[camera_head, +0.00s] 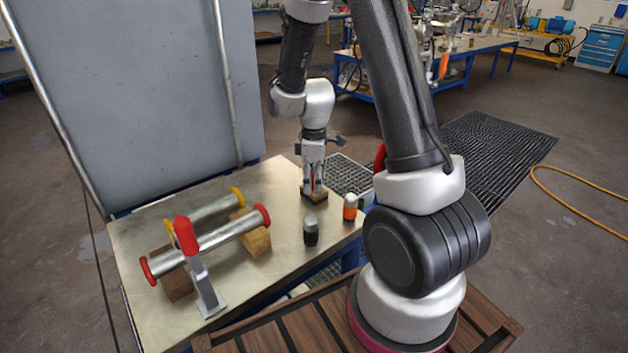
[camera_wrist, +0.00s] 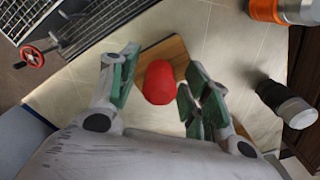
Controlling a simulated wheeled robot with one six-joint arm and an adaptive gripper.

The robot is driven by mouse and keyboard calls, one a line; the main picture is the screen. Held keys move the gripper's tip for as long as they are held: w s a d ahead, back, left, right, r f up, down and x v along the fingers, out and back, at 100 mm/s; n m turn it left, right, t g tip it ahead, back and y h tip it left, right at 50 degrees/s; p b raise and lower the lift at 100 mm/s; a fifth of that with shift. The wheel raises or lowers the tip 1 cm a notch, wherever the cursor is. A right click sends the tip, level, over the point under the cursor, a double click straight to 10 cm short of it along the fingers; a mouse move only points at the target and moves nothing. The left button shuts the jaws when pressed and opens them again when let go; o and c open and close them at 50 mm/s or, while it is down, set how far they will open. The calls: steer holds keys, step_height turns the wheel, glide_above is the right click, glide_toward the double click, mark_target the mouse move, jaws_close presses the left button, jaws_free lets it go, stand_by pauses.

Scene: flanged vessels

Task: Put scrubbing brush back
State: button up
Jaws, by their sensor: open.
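What looks like the scrubbing brush (camera_head: 314,197) stands on the metal table, a wooden block with a dark underside. In the wrist view its wooden block (camera_wrist: 172,52) shows under a red upright grip (camera_wrist: 159,82). My gripper (camera_head: 313,182) points straight down over it at the table's far right part. In the wrist view my gripper (camera_wrist: 157,92) is open, with one finger on each side of the red grip. Small gaps show between the grip and the fingers. The brush's lower side is mostly hidden.
A black bottle with a grey cap (camera_head: 310,231) and an orange one (camera_head: 350,207) stand close by. Metal bars with red and yellow ends (camera_head: 215,239) rest on wooden blocks. A red-topped grey tool (camera_head: 207,290) stands in front. A tall grey panel (camera_head: 150,90) rises behind.

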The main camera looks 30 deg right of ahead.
step_height(320, 180, up, 11)
steer(key=shift+r, duration=0.2)
steer(key=s+r+m+t, duration=0.2)
steer(key=s+r+m, duration=0.3)
steer(key=s, duration=0.6)
steer(key=s+d+r+m+t, duration=0.1)
steer(key=s+r+m+t, duration=0.1)
steer(key=s+r+m, duration=0.4)
steer(key=s+r, duration=0.3)
steer(key=s, duration=0.1)
steer(key=shift+s+r, duration=0.2)
steer(key=shift+s, duration=0.15)
steer(key=shift+d, duration=0.1)
